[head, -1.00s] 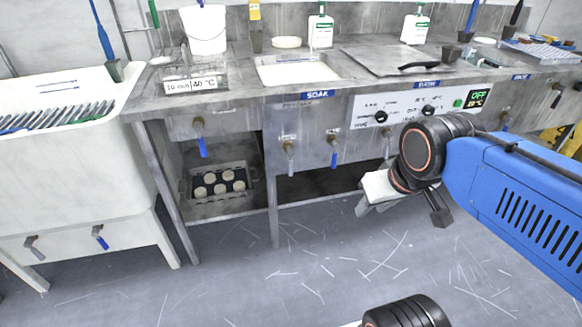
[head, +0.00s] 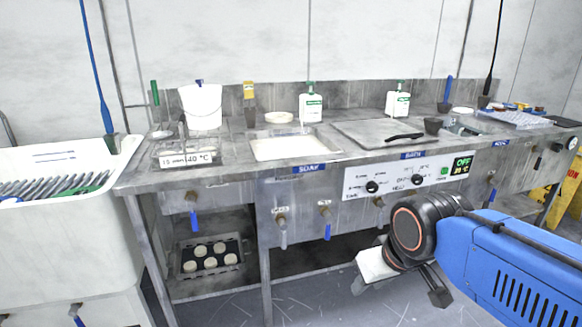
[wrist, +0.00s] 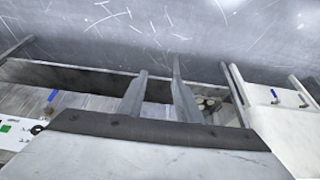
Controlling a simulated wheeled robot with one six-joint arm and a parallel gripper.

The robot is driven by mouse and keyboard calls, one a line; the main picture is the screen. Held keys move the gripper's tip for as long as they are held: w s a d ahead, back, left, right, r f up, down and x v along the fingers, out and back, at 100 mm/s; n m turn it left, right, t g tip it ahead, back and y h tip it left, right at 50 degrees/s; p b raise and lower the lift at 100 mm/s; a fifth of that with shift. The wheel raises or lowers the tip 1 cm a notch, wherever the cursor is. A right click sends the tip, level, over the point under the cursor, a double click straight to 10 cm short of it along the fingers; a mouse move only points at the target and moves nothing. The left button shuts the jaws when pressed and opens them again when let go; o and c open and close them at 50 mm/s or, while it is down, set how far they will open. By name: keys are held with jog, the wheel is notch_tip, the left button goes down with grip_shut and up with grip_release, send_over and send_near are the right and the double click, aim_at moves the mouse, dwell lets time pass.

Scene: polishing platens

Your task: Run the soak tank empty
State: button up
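The soak tank (head: 267,157) is a sunken basin of whitish liquid in the steel bench, above a blue SOAK label (head: 310,168). On the panel below are two taps, one with a grey handle (head: 283,238) and one with a blue handle (head: 327,230); both handles hang down. The small labels over them are unreadable. My gripper (wrist: 159,70) shows in the wrist view with two grey fingers apart and nothing between them. In the head view my arm is in front of the bench, right of these taps; the fingers are partly hidden there.
A tray of pale discs (head: 209,265) sits on the lower shelf at left. A control panel (head: 410,180) reading OFF is right of the taps. A white sink (head: 60,240) stands far left. A bucket (head: 201,107) and bottles (head: 311,108) stand on the bench. The floor in front looks clear.

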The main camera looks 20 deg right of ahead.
jog(key=shift+o, duration=0.4)
jog(key=shift+w, duration=0.1)
jog(key=n, duration=0.2)
send_over(285, 234)
jog(key=s+d, duration=0.1)
jog(key=s, duration=0.5)
jog(key=f, duration=0.2)
jog(key=shift+y, duration=0.4)
jog(key=x, duration=1.7)
jog(key=shift+f, duration=0.2)
grip_shut()
